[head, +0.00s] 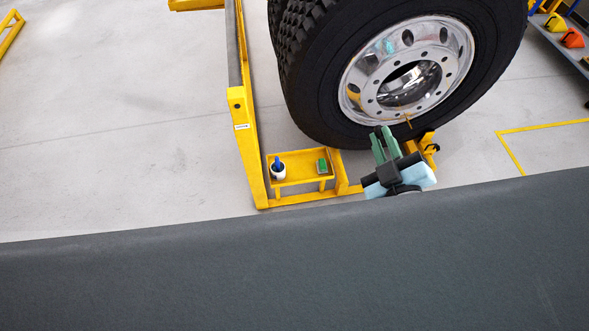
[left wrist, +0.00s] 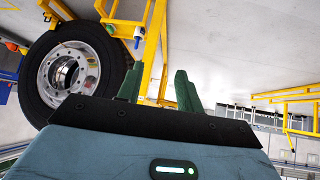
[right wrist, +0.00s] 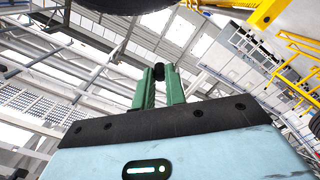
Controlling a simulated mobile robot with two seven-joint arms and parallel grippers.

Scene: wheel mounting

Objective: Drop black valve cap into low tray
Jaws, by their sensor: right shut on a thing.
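My right gripper (head: 381,131) has green fingers and is in front of the wheel's lower edge, to the right of the low tray. In the right wrist view, the right gripper (right wrist: 159,76) is shut on the black valve cap (right wrist: 159,72), a small dark piece between its fingertips. The cap cannot be made out in the head view. The low yellow tray (head: 303,174) stands left of the right gripper, apart from it. My left gripper (left wrist: 157,78) shows only in its own wrist view, its fingers spread with nothing between them.
The big wheel (head: 330,90) stands behind. A tall yellow post (head: 241,130) rises at the tray's left.

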